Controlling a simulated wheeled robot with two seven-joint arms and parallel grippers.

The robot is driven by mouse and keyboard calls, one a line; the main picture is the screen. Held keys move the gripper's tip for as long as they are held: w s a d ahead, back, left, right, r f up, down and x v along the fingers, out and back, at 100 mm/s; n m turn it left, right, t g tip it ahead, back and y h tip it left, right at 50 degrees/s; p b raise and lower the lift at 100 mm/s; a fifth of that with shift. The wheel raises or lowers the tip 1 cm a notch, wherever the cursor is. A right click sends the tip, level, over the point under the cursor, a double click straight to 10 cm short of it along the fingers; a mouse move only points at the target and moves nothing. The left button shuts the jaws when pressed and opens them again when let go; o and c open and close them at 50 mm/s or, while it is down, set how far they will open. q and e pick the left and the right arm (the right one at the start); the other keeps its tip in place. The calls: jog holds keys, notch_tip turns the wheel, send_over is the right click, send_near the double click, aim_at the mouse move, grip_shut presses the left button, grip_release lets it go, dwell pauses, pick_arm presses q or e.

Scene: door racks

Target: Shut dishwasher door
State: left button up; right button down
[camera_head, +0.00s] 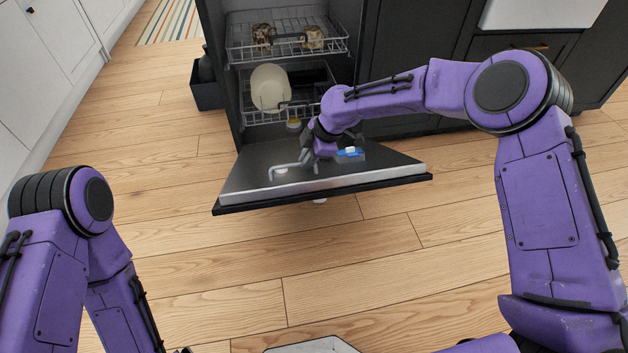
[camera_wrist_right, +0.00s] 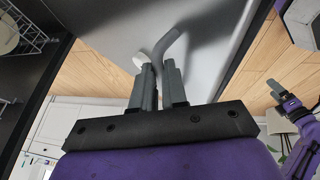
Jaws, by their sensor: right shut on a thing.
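The dishwasher door (camera_head: 245,180) is folded down, open, its inner face tilted upward in the head view. It fills the upper middle of the right wrist view (camera_wrist_right: 205,65). My right gripper (camera_head: 308,160) is over this inner face, shut on a grey bent bar (camera_head: 285,169) at the door. In the wrist view, the bar (camera_wrist_right: 168,45) rises from between the fingertips (camera_wrist_right: 158,70); its exact attachment is unclear. My left arm is at the lower left of the head view, its gripper out of frame. My left gripper (camera_wrist_right: 280,92) shows small at the right of the wrist view.
The upper rack (camera_head: 285,45) holds brownish items. The lower rack (camera_head: 310,100) holds a cream plate (camera_head: 270,88). A dark bin (camera_head: 206,92) stands left of the dishwasher. Dark cabinets (camera_head: 410,40) stand to the right. The wooden floor (camera_head: 290,260) before the door is clear.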

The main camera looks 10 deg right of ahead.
pick_arm(q)
jog(key=shift+r+p, duration=0.9)
jog(key=shift+r, duration=0.35)
pick_arm(e)
jog(key=w+r, duration=0.4)
jog(key=shift+w+d, duration=0.2)
jog(key=shift+d, duration=0.1)
